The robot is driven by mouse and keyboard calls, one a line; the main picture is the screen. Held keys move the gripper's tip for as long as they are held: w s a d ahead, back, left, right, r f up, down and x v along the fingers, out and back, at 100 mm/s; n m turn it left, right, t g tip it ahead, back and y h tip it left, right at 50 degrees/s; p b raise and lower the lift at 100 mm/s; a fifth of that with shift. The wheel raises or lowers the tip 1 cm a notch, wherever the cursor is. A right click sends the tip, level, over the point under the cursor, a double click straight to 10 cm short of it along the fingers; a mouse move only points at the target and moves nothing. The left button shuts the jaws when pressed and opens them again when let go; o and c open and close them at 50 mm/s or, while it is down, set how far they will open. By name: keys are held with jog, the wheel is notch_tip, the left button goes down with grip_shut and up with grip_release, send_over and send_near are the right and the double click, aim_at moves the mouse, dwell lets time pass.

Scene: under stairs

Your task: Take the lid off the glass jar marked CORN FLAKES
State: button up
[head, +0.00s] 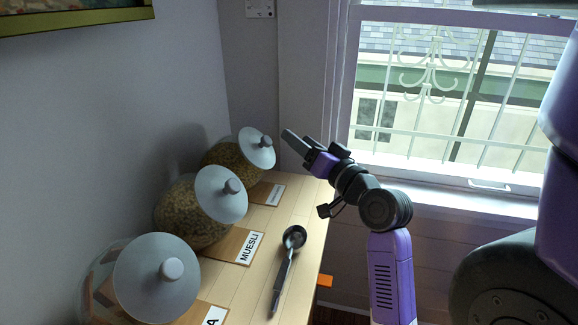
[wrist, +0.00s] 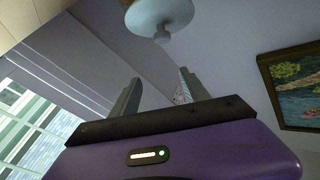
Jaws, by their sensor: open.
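Three round glass jars with pale grey knobbed lids stand in a row on a wooden top. The farthest jar (head: 226,160) holds golden-brown contents; its card (head: 275,194) is too small to read clearly. Its lid (head: 257,148) is on, knob facing right. The middle jar (head: 181,215) has a card reading MUESLI (head: 249,247). The nearest jar (head: 97,268) has a card of which only an A shows. My gripper (head: 290,138) is open and empty, just right of the farthest lid at about its height. In the wrist view a lid (wrist: 160,14) shows beyond the spread fingers (wrist: 160,88).
A metal scoop (head: 284,265) lies on the wooden top (head: 303,275), right of the cards. A wall (head: 100,110) rises close behind the jars on the left, with a framed picture (head: 150,12) above. A barred window (head: 430,90) is behind my arm.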

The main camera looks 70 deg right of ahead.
aim_at(270, 144)
jog(key=shift+w+d+f+n+y+p, duration=0.15)
jog(key=shift+w+d+f+y, duration=0.2)
jog(key=shift+w, duration=1.05)
jog(key=shift+w+d+f+n+y+p, duration=0.15)
jog(key=shift+w+f+y, duration=0.35)
jog(key=shift+w, duration=0.95)
jog(key=shift+w+d+f+n+y+p, duration=0.2)
jog(key=shift+w+f, duration=0.35)
jog(key=shift+w, duration=0.85)
jog(key=shift+c, duration=0.2)
grip_shut()
